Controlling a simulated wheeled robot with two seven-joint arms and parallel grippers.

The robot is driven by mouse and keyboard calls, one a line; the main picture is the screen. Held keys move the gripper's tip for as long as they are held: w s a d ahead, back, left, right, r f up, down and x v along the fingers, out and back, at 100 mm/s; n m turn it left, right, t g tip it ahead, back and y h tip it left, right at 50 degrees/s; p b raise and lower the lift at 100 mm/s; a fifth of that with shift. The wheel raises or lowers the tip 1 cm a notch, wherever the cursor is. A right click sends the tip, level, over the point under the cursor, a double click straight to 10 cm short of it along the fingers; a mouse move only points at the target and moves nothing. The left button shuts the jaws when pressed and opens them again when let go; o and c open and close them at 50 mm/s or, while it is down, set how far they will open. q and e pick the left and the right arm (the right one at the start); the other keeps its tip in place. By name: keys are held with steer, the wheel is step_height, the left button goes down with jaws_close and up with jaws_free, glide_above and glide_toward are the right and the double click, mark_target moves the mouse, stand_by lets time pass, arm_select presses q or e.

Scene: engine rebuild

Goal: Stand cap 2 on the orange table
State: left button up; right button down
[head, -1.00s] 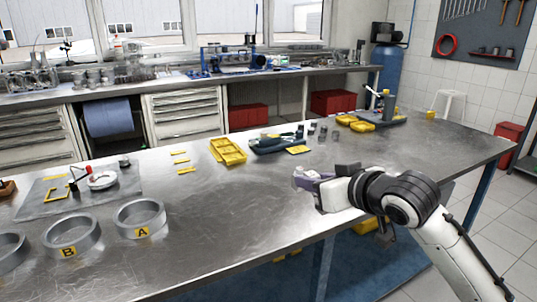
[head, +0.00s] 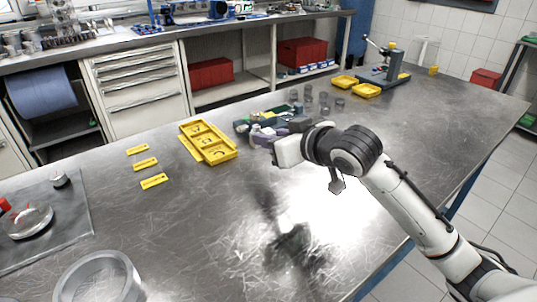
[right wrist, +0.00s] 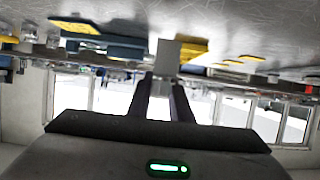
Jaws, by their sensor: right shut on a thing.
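My right gripper (head: 283,136) is over the steel bench (head: 215,235), in front of the dark tray and loose grey parts in the head view. In the right wrist view its two dark fingers (right wrist: 165,76) are shut on a small plain grey block (right wrist: 168,57). The block fits a cap, but I can read no number on it. In the head view the fingertips blend with the things behind, and the block is hard to make out. The orange table is not in view, and neither is my left gripper.
Small grey cylinders (head: 323,98) and a dark blue tray (head: 242,126) lie behind the gripper. A yellow tray (head: 208,143), yellow strips (head: 145,164) and a metal ring (head: 98,279) are to the left. Yellow bins (head: 367,90) and a press (head: 386,66) stand back right. The bench's middle is clear.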

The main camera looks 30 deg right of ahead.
steer(key=shift+w+f+b, duration=0.15)
steer(key=shift+f+b, duration=0.15)
steer(key=shift+f, duration=2.1)
steer(key=shift+f, duration=0.1)
steer(key=c, duration=1.6)
jaws_free()
steer(key=shift+f, duration=0.1)
